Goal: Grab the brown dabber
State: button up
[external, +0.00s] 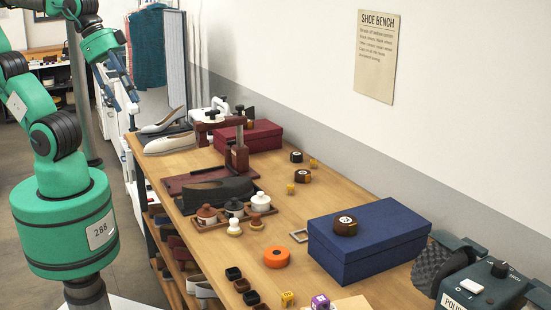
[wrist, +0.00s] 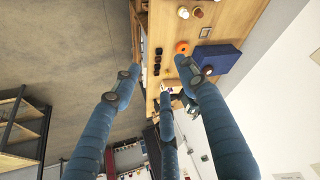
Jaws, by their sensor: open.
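My gripper (external: 124,92) has blue fingers. They are spread open and empty, high at the upper left in the external view, beyond the bench's left edge. Its fingers also fill the wrist view (wrist: 160,82). Two small knobbed pieces that look like dabbers stand in front of the jar tray: one with an orange-brown top (external: 257,222) and a pale one (external: 234,227). The browner one is likely the brown dabber. My gripper is well apart from both.
The tray (external: 222,224) holds brown, black and white lidded jars. An orange ring (external: 277,257) and small dark cups (external: 241,285) lie nearer. A blue box (external: 368,240) with a round brown tin on top (external: 345,224) stands right. A dark red press (external: 238,155) stands behind.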

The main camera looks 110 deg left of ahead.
jog(key=shift+o, duration=0.5)
jog(key=shift+o, duration=1.3)
